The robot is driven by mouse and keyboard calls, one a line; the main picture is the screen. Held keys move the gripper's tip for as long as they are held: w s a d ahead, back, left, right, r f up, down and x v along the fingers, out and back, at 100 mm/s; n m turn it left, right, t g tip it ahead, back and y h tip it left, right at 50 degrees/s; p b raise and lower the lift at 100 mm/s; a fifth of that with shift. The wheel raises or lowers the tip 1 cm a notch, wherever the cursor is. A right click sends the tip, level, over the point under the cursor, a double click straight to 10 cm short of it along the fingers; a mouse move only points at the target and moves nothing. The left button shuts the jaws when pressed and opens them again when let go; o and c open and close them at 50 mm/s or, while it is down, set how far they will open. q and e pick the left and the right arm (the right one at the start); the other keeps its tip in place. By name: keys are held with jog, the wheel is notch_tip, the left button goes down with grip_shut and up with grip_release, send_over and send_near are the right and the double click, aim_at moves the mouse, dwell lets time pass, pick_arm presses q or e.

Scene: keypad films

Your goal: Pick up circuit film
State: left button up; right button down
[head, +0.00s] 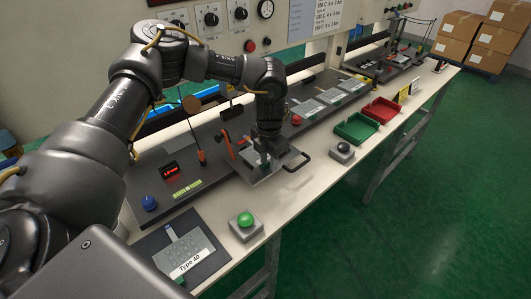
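The gap between the fingers is too small and dark to make out. Several light grey sheets or plates (329,97) lie in a row farther back. My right gripper is out of view.
A green button box (245,222) and a dark-knobbed box (342,152) stand along the bench's front edge. A green tray (356,128) and a red tray (381,110) lie farther right. A blue button (149,203) and small display (170,170) are at left. Cartons (462,25) stand behind.

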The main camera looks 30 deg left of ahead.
pick_arm(q)
grip_shut()
jog(key=shift+r, duration=0.1)
jog(key=shift+r+b, duration=0.45)
jog(key=shift+r, duration=0.15)
jog(key=s+d+r+b, duration=0.4)
jog(key=s+d+r, duration=0.2)
jog(key=s+r, duration=0.5)
jog(key=shift+s+d+r, duration=0.35)
jog(key=shift+s+d, duration=0.05)
jog(key=shift+s, duration=0.25)
